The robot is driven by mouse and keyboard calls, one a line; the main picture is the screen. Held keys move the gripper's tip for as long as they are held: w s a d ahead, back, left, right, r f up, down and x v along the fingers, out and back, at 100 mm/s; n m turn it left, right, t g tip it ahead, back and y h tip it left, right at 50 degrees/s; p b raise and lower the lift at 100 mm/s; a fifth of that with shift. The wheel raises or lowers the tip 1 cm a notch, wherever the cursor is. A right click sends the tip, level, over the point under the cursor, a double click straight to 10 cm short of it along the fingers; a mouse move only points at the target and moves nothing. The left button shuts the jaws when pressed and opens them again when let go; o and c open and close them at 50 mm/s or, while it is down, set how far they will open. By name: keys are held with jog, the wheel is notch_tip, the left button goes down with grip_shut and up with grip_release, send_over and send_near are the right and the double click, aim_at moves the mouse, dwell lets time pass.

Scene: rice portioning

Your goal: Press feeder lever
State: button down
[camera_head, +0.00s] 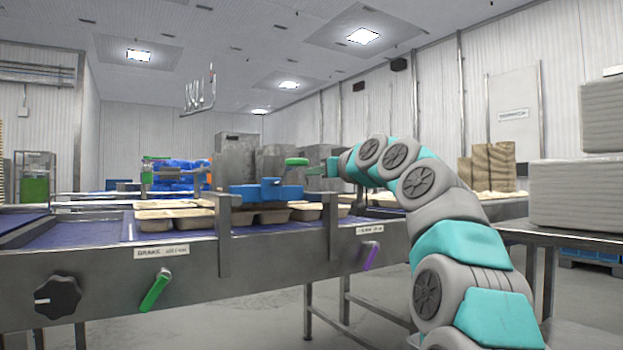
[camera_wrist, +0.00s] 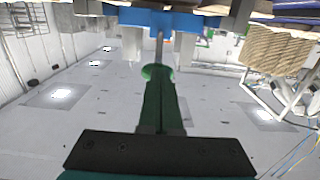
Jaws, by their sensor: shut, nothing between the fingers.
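The feeder lever has a round green knob (camera_head: 297,161) on a thin stem above the blue feeder body (camera_head: 268,191), over the conveyor. My gripper (camera_head: 312,171) is shut and empty, just right of the knob and slightly lower. In the wrist view, my shut green fingers (camera_wrist: 160,98) point at the green knob (camera_wrist: 158,71), which overlaps their tips. A metal stem runs from the knob to the blue body (camera_wrist: 165,20). Whether the fingers touch the knob I cannot tell.
Several beige trays (camera_head: 170,218) sit on the conveyor's blue belt (camera_head: 75,233). Its front carries a green brake lever (camera_head: 156,290), a purple lever (camera_head: 366,255) and a black dial (camera_head: 57,297). A side table (camera_head: 570,236) with stacked grey crates (camera_head: 575,195) stands right of my arm.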

jog(key=f+b+v, duration=0.1)
jog(key=v, duration=0.6)
jog(key=shift+f, duration=0.25)
jog(key=shift+s+d, duration=0.1)
jog(key=shift+s, duration=0.05)
dwell(0.6)
